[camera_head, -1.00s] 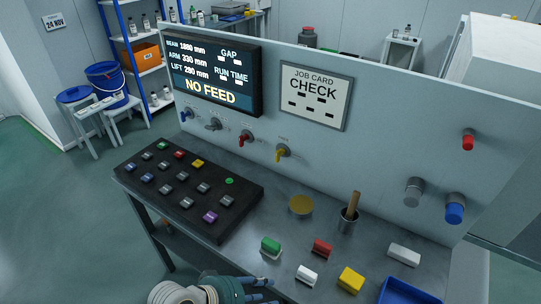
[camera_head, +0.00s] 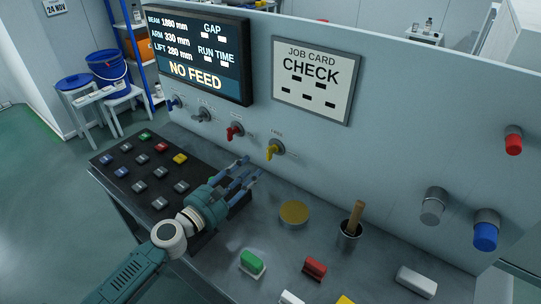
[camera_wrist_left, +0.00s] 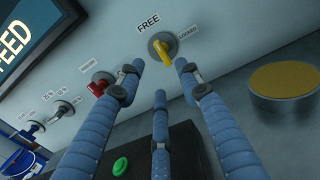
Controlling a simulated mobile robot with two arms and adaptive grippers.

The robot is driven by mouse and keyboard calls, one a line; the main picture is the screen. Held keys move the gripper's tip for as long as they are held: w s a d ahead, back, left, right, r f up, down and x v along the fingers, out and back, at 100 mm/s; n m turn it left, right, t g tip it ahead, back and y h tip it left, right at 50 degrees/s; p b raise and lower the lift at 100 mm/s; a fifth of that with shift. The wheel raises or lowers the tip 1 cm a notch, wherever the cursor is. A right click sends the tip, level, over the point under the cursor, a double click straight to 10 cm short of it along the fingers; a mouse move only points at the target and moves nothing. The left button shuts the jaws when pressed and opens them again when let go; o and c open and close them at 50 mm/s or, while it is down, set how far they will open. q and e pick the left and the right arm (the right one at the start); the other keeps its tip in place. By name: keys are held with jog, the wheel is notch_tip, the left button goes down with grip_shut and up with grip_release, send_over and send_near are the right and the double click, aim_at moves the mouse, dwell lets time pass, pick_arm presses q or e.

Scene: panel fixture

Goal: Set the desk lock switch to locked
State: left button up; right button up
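The yellow-handled lock switch (camera_head: 275,150) is on the upright panel below the job card, with a small "FREE" label above it. In the left wrist view the yellow switch (camera_wrist_left: 164,47) sits between a large "FREE" label and a smaller "LOCKED" label to its right. Its handle is tilted; I cannot tell its exact setting. My left gripper (camera_head: 253,178) is over the desk, in front of and slightly left of the switch. In the left wrist view its three fingers (camera_wrist_left: 160,72) are spread and empty, pointing at the switch without visibly touching it. My right gripper is out of view.
Red (camera_head: 235,131), grey (camera_head: 204,115) and blue (camera_head: 174,103) switches line the panel to the left. The black button console (camera_head: 118,178) lies beneath my left arm. A gold disc (camera_head: 294,213) and a cup with a wooden handle (camera_head: 349,232) stand on the desk to the right.

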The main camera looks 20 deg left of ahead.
aim_at(268, 159)
pick_arm(q)
jog(key=x, duration=1)
jog(key=shift+s+d+p, duration=0.1)
jog(key=shift+p, duration=0.2)
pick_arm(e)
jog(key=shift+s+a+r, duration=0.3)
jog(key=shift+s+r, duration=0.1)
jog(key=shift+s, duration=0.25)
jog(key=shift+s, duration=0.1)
pick_arm(q)
grip_shut()
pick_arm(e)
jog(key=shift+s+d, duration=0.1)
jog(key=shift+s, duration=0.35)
